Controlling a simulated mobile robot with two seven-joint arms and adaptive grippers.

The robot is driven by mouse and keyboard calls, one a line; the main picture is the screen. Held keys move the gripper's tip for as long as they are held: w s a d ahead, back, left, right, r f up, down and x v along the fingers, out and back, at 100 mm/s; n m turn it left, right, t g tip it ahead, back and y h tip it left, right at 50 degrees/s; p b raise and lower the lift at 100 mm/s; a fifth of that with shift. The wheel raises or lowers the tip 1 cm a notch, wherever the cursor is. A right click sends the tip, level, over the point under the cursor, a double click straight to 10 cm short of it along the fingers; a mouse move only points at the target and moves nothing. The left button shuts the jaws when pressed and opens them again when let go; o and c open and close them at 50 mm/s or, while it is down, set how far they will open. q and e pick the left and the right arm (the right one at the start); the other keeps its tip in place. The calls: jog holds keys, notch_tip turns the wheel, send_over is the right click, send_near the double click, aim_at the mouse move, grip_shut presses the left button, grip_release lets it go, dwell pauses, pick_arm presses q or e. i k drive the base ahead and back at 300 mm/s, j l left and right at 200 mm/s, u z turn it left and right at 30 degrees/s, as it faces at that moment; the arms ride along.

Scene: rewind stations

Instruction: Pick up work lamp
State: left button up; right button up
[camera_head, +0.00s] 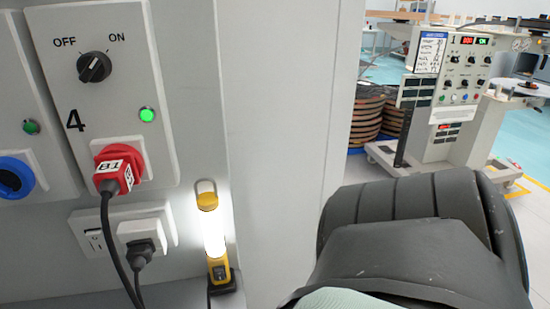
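The work lamp (215,237) stands upright against the grey panel wall, low and left of the middle. It has a yellow base with a dark switch, a lit white tube and a yellow top with a hook loop. Its foot is on a grey ledge (180,296), and a dark cable runs down beside it. Neither of my grippers is in view, and nothing is seen touching the lamp.
Left of the lamp are a socket with a dark plug (141,243), a red plug (117,168) with hanging cables, and an OFF/ON knob (94,67). A dark ridged shape fills the lower right; I cannot tell what it is. A control console (455,75) stands behind.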

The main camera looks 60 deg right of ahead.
aim_at(207, 204)
jog(key=l+z, duration=0.1)
jog(key=z, duration=0.3)
jog(key=l+z, duration=0.15)
jog(key=z, duration=0.25)
jog(key=l+z, duration=0.15)
jog(key=z, duration=0.25)
